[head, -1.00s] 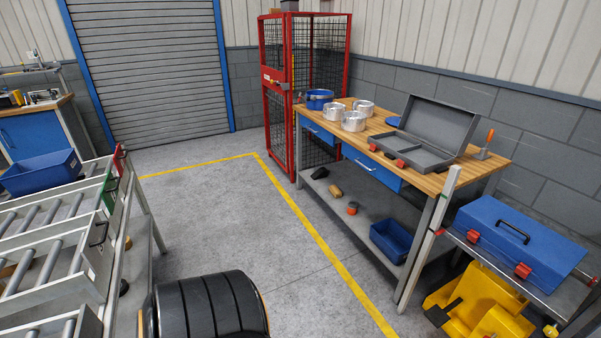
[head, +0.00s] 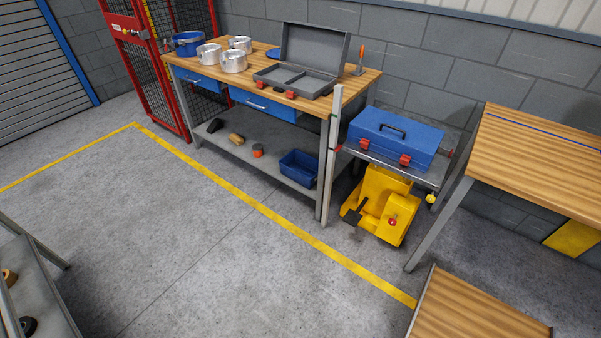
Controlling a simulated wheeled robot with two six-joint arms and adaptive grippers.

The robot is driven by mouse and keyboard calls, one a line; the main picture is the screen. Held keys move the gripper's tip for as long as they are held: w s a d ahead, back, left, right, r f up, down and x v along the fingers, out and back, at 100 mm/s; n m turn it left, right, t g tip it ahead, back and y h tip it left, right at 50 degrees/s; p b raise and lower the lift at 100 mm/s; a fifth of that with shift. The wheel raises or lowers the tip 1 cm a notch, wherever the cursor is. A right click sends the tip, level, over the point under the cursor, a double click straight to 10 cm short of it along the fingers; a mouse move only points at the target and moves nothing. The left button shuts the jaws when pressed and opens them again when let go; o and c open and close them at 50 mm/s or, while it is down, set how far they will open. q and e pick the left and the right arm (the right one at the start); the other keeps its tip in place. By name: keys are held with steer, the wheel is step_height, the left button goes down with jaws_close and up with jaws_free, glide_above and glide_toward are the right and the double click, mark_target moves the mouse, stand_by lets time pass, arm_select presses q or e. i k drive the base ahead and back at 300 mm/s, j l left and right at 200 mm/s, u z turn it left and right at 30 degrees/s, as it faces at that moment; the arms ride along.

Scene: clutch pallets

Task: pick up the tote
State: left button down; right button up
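A small blue open bin (head: 298,169), which may be the tote, sits on the lower shelf of the wooden workbench, near its right leg. A round blue tub (head: 187,44) stands on the workbench top at the far left end. Neither of my grippers is in the head view. The larger blue tote on the roller conveyor seen earlier is outside the view now.
The workbench (head: 355,82) carries metal pots and an open grey case (head: 305,65). A closed blue toolbox (head: 396,138) lies on a stand above a yellow machine (head: 380,207). Another wooden bench (head: 530,150) is at right. The grey floor (head: 190,250) is largely clear.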

mark_target(302, 168)
steer(key=i+j+z, duration=0.35)
steer(key=i+j, duration=0.15)
steer(key=i, duration=0.35)
steer(key=i+j+z, duration=0.4)
steer(key=i+j, duration=0.35)
steer(key=i+j+z, duration=0.35)
steer(key=i+j, duration=0.3)
steer(key=j, duration=0.3)
